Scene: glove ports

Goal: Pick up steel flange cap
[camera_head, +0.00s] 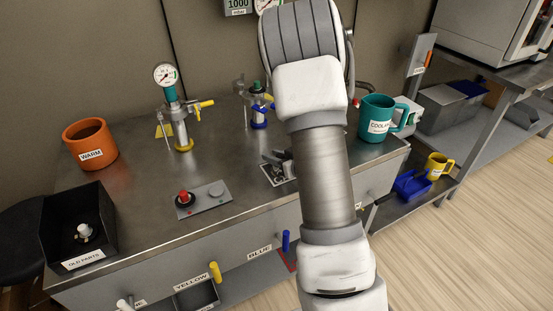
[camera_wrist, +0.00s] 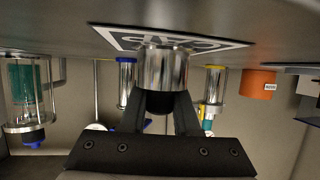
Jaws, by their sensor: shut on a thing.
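The steel flange cap (camera_wrist: 163,68) is a short shiny cylinder with a dark lower part in the wrist view. My gripper (camera_wrist: 165,103) is shut on it, one dark finger on each side. The cap is at a white-bordered square marker with a dark symbol (camera_wrist: 130,37) on the bench; I cannot tell whether it touches the surface. In the head view my gripper (camera_head: 281,160) is low over the same marker (camera_head: 270,177), partly hidden by my arm, and the cap is not clearly visible there.
The steel bench (camera_head: 130,210) carries an orange WARM pot (camera_head: 90,143), a gauge fixture (camera_head: 182,135), a blue-based fixture (camera_head: 258,116), a teal COOLANT mug (camera_head: 377,118), a red-button panel (camera_head: 204,199) and a black OLD PARTS bin (camera_head: 62,235). Clear bench lies left of the button panel.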

